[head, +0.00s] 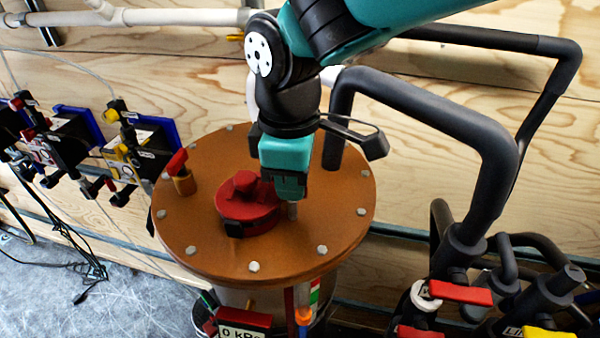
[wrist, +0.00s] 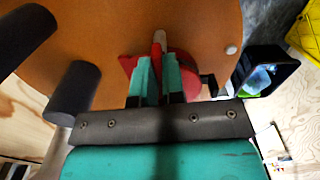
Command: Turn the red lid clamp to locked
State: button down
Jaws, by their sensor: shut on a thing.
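The red lid clamp (head: 240,205) is a round knob with a raised grip on top of the brown lid (head: 190,245). A small black tab is on its front edge. My gripper (head: 290,192) points down at the clamp's right side. I cannot tell whether the peg belongs to the clamp. In the wrist view the clamp (wrist: 128,65) is partly hidden behind the fingers. No lock marking is readable.
A small red-handled valve (head: 178,168) stands at the lid's left. A thick dark pipe (head: 420,115) rises from the lid behind my gripper and bends right. Bolts ring the lid. A gauge reading 0 kPa (head: 243,332) is in front. Several valve boxes hang on the left wall.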

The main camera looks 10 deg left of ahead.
jog(key=shift+r, duration=0.1)
jog(key=c, duration=1.2)
grip_release()
notch_tip(320, 180, up, 17)
jog(key=b, duration=0.3)
jog(key=shift+r, duration=0.15)
